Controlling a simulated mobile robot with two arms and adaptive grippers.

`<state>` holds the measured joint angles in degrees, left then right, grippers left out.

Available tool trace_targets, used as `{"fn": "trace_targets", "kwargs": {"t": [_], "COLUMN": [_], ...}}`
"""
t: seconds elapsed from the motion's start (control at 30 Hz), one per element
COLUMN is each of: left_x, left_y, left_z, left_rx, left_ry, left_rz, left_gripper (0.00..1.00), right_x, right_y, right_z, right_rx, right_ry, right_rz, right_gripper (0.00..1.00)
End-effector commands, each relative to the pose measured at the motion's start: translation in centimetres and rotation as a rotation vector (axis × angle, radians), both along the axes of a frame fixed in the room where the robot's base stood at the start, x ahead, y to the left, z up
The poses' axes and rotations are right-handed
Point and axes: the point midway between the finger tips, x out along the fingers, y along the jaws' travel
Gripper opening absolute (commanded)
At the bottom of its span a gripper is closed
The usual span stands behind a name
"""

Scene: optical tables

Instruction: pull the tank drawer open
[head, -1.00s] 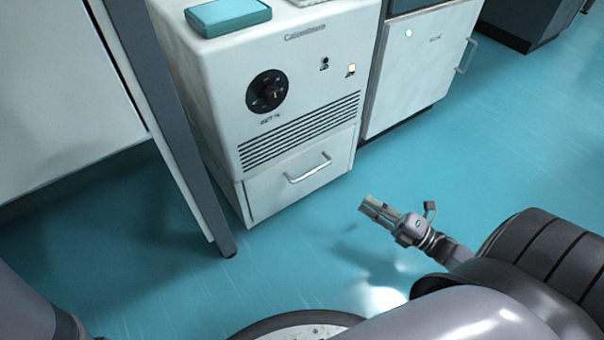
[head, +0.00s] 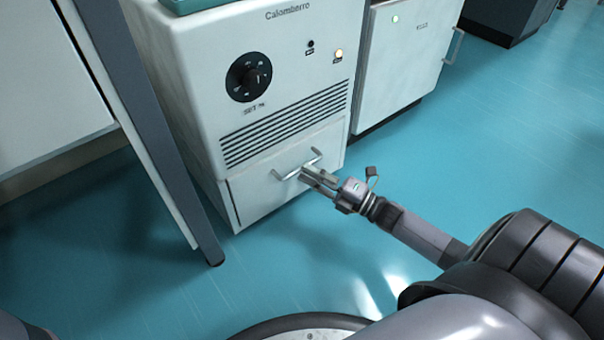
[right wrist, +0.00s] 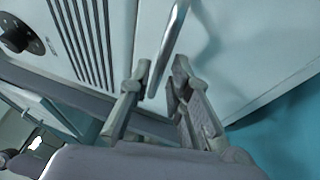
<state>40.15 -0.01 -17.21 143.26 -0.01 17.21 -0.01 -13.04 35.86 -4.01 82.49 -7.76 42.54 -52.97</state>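The tank drawer (head: 250,197) is the white front at the bottom of a white cabinet unit, below its vent slots, and looks closed. Its metal bar handle (head: 287,175) is partly hidden behind my right gripper (head: 311,177), whose fingertips are at the handle's right part. In the right wrist view the handle (right wrist: 168,45) runs between the two fingers of my right gripper (right wrist: 160,78). The fingers are apart, with gaps beside the bar; I cannot tell whether either touches it. My left gripper is out of view.
The unit carries a black dial (head: 249,77) and a lit button (head: 339,54). A dark table leg (head: 150,135) stands close to its left. Another white cabinet (head: 405,60) is at the right. The blue floor (head: 280,270) before the drawer is clear.

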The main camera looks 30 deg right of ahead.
Motion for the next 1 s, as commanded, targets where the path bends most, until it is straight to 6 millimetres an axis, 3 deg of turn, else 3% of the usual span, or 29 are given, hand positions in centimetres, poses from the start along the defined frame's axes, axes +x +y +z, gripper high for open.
{"fn": "trace_targets", "kwargs": {"t": [0.2, 0.57, 0.83, 1.0], "left_x": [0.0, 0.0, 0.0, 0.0], "left_y": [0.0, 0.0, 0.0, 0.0], "left_z": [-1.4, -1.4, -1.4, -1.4], "left_rx": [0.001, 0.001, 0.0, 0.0], "left_ry": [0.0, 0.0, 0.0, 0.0], "left_rz": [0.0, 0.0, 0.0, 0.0], "left_gripper": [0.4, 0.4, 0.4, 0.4], "right_x": [2.2, 2.5, 2.5, 2.5], "right_y": [1.1, 1.3, 1.3, 1.3], "right_z": [0.3, 0.5, 0.5, 0.5], "right_rx": [0.001, 0.0, 0.0, 0.0], "right_ry": [-0.002, 0.001, 0.001, 0.001], "right_rz": [0.001, 0.0, 0.0, 0.0], "right_gripper": [0.18, 0.18, 0.0, 0.0]}}
